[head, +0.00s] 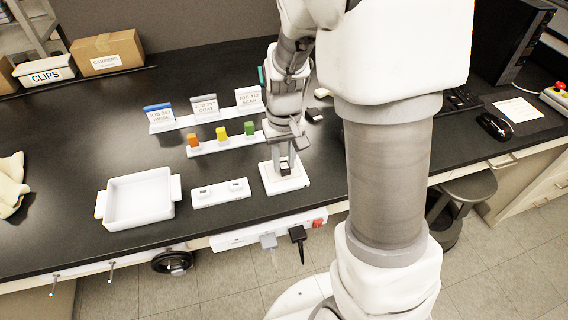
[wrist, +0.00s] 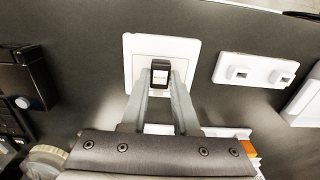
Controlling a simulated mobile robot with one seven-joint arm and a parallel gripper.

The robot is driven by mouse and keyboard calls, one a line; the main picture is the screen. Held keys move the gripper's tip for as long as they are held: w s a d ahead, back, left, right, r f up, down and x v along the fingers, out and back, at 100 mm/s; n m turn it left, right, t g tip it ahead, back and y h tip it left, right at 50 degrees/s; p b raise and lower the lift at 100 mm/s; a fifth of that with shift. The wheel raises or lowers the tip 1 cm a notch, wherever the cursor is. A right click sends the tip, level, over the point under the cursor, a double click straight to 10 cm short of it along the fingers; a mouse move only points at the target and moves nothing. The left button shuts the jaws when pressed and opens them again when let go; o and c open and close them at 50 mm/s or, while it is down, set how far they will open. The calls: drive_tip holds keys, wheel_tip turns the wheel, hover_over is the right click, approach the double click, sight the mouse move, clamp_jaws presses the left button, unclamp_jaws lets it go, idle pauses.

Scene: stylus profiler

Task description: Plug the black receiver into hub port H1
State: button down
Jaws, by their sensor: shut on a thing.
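My gripper (head: 286,160) is shut on the small black receiver (head: 284,167) at the white square stand (head: 298,184). In the wrist view the receiver (wrist: 160,68) sits between the two fingertips of my gripper (wrist: 160,84), over the middle of the stand (wrist: 135,48). I cannot tell whether the receiver touches the stand. The white hub (head: 220,196), with two small ports, lies just left of the stand in the head view and to the right in the wrist view (wrist: 256,71). The port labels are too small to read.
A white tray (head: 107,206) stands left of the hub. Behind are a rack with orange, yellow and green pieces (head: 221,134) and a row of job cards (head: 205,107). A power strip (head: 232,239) with plugs hangs on the table's front edge. The table between is clear.

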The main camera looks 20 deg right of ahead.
sight(287, 165)
drive_tip(key=r, duration=0.3)
drive_tip(key=shift+d+r, duration=0.15)
drive_tip(key=shift+d, duration=0.2)
drive_tip(key=s+d+r, duration=0.3)
drive_tip(key=d+r, duration=0.3)
drive_tip(key=d, duration=0.4)
drive_tip(key=shift+d+r, duration=0.15)
drive_tip(key=shift+d, duration=0.15)
drive_tip(key=shift+s, duration=0.1)
drive_tip(key=c, duration=1.3)
unclamp_jaws()
clamp_jaws()
drive_tip(key=shift+a, duration=0.1)
